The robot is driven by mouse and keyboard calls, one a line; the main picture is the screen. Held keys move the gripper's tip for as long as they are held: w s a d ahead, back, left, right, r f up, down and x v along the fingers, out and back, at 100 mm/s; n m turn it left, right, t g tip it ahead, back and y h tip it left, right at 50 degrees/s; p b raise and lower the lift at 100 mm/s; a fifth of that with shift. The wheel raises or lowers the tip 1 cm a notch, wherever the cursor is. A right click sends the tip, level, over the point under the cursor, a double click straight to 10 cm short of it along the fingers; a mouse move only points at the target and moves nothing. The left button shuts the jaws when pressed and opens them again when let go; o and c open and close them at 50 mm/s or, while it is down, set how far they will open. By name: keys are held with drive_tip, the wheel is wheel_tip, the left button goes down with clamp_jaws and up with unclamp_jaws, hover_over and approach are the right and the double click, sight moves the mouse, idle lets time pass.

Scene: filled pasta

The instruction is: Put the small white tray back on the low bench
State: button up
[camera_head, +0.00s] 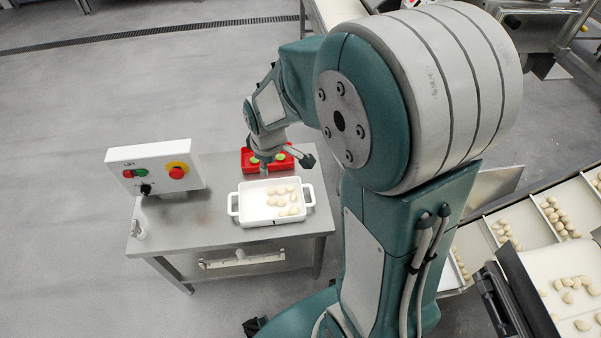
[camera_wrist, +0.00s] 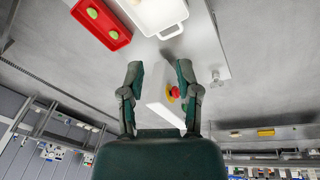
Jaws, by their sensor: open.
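The small white tray (camera_head: 252,203), with a handle at each end, sits on top of the low metal bench (camera_head: 195,222), near its right front part. Several pale pasta pieces lie in its right half. My gripper (camera_head: 284,160) is beyond the tray in the head view, over the red tray's area, and seems apart from the white tray. In the wrist view my gripper (camera_wrist: 159,82) has its two fingers spread with nothing between them. There the white tray (camera_wrist: 158,20) shows at the top, cut off by the frame, with one handle toward the fingers.
A red tray (camera_head: 247,154) with green pieces lies behind the white tray. A control box (camera_head: 153,164) with a red button stands on the bench's left side. Conveyors with several pasta pieces (camera_head: 560,218) run at the right.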

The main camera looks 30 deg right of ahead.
drive_tip(key=s+r+m+t, duration=0.3)
drive_tip(key=s+r+m, duration=0.5)
drive_tip(key=s+r, duration=0.8)
drive_tip(key=shift+s, duration=0.7)
